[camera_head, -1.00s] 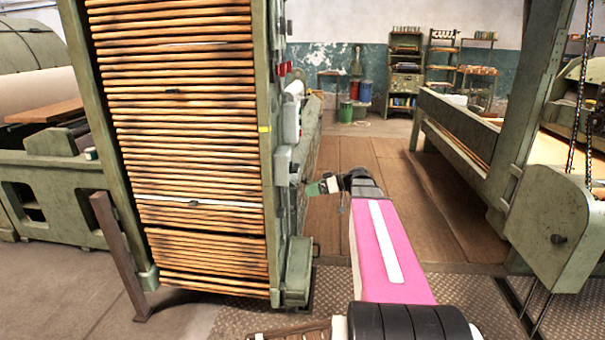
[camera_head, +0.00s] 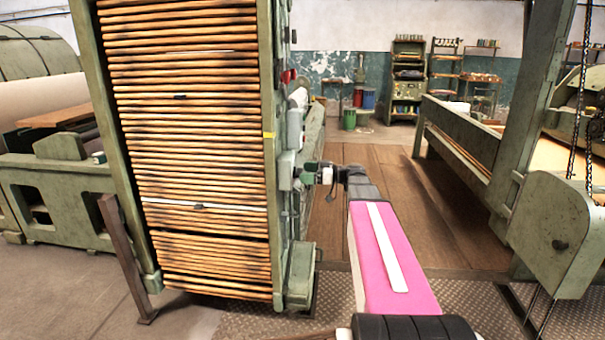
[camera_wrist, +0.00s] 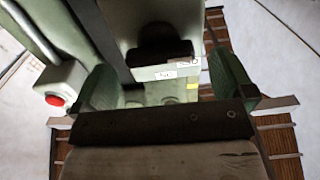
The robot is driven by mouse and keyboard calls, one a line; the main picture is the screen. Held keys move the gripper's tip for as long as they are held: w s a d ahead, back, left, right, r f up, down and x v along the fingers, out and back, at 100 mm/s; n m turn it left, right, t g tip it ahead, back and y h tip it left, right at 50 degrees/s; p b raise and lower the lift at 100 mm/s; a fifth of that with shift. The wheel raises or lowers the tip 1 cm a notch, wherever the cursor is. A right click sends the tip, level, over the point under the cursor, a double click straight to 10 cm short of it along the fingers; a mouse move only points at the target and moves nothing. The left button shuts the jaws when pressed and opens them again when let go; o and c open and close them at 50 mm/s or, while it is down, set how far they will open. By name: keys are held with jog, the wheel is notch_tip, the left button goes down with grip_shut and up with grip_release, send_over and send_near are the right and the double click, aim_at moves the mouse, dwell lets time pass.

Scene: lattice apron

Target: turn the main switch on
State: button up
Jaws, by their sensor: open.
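A grey-green box (camera_head: 286,170) is on the right side of the tall machine frame in the head view. In the wrist view, a grey housing (camera_wrist: 135,20) with a dark rounded knob or handle (camera_wrist: 160,50) and a small white label lies ahead, between the fingers. It looks like the main switch, but its label is too small to read. My gripper (camera_head: 312,174) is at the box, its fingers pointing left towards it. In the wrist view, my gripper (camera_wrist: 165,86) is open, with one green finger on each side. I cannot tell whether it touches the knob.
A red push button (camera_wrist: 55,100) on a pale box is left of the fingers in the wrist view. A rack of wooden rods (camera_head: 190,130) fills the frame left of my arm. A long green machine (camera_head: 465,140) stands right. Open wooden floor (camera_head: 400,220) lies between.

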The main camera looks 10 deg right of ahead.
jog(key=shift+x, duration=1)
jog(key=c, duration=0.9)
